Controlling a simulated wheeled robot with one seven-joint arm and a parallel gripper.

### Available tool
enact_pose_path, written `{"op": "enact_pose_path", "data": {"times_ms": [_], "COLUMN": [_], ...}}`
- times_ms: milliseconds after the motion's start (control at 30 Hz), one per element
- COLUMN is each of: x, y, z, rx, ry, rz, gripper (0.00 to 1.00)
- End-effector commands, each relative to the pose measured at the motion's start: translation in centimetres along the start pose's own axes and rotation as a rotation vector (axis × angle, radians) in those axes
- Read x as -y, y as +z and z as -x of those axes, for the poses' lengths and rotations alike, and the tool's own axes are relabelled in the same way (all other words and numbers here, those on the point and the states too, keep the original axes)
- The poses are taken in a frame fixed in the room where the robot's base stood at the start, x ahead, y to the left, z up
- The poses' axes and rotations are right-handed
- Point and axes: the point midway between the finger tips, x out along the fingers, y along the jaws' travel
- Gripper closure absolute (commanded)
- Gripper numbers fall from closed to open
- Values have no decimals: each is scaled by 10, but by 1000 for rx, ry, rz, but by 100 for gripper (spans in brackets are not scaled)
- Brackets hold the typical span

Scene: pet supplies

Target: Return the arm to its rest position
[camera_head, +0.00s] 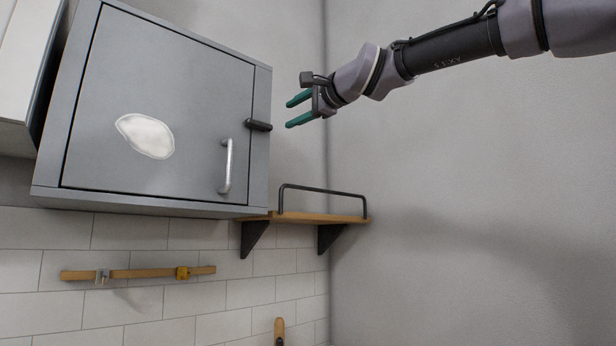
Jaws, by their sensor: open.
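My gripper (299,109) is at the upper middle of the head view, at the end of my arm, which reaches in from the upper right. Its two green fingers are apart and point left, with nothing between them. They are to the right of a grey wall cabinet (190,80), near its right edge in the picture. I cannot tell the gap in depth between them. The cabinet door is shut, with a silver handle (227,166), a dark latch (258,125) on the right edge and a pale irregular patch (146,136).
A small wooden shelf (318,217) with a black rail is below the gripper. A wooden strip (140,273) with hooks is on the tiled wall. A wooden-handled item (279,328) shows at the bottom. Another pale cabinet (22,60) is at far left. The right wall is bare.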

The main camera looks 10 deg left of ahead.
Motion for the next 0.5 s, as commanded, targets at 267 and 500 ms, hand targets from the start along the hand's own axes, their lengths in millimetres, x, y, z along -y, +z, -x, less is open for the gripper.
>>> {"op": "enact_pose_path", "data": {"times_ms": [267,500], "x": [-9,-98], "y": [-11,-96], "z": [6,74], "rx": [-19,-152], "ry": [23,261], "rz": [26,255], "gripper": [48,48]}}
